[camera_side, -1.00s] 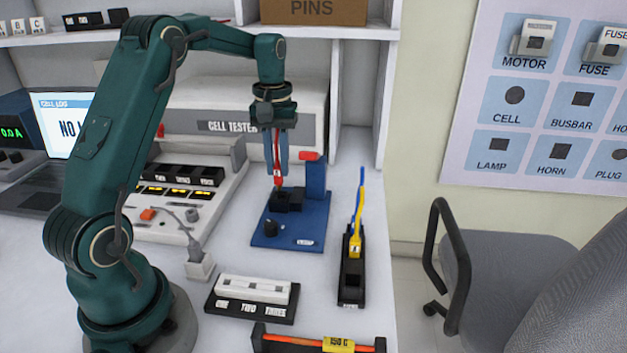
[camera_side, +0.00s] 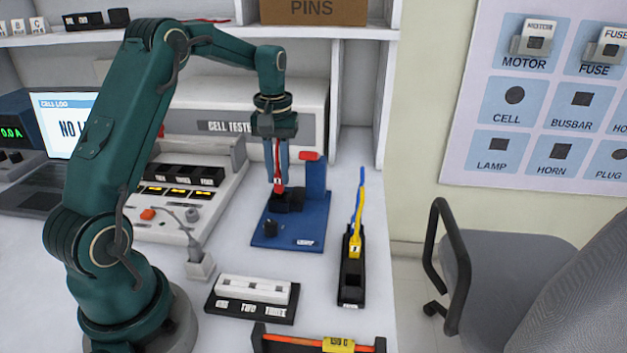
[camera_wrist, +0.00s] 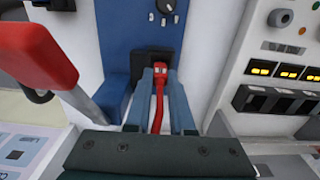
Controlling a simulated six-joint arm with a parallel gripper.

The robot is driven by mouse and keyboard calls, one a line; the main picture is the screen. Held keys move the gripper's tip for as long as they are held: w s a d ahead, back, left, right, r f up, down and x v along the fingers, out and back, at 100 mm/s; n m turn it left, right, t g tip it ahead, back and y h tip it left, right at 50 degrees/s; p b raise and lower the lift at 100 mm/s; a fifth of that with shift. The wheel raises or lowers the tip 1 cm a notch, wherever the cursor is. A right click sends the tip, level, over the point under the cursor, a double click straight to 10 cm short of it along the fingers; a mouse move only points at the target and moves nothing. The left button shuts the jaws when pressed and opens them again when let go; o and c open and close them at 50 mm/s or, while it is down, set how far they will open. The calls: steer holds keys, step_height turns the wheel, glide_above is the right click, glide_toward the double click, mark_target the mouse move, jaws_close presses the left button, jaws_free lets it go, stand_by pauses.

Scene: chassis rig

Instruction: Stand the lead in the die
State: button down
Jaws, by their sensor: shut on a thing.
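The red lead (camera_side: 278,184) is upright, held between the blue fingers of my gripper (camera_side: 277,183). In the wrist view the red lead (camera_wrist: 158,100) runs between the fingertips (camera_wrist: 160,72), with its red end at the black die. The die (camera_side: 289,199) is a black block on the blue press base (camera_side: 283,236); it also shows in the wrist view (camera_wrist: 141,60). The lead's lower end is at the die; how deep it sits is hidden. My gripper is shut on the lead.
The press has a red handle (camera_side: 311,156) on a blue column (camera_side: 316,180), right of my gripper. A black stand (camera_side: 352,285) holds a yellow lead (camera_side: 355,245) and a blue one. The cell tester (camera_side: 305,105) stands behind.

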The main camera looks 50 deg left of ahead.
mark_target(278, 174)
steer(key=shift+f, duration=0.6)
steer(key=c, duration=0.7)
jaws_free()
steer(key=shift+r, duration=2.6)
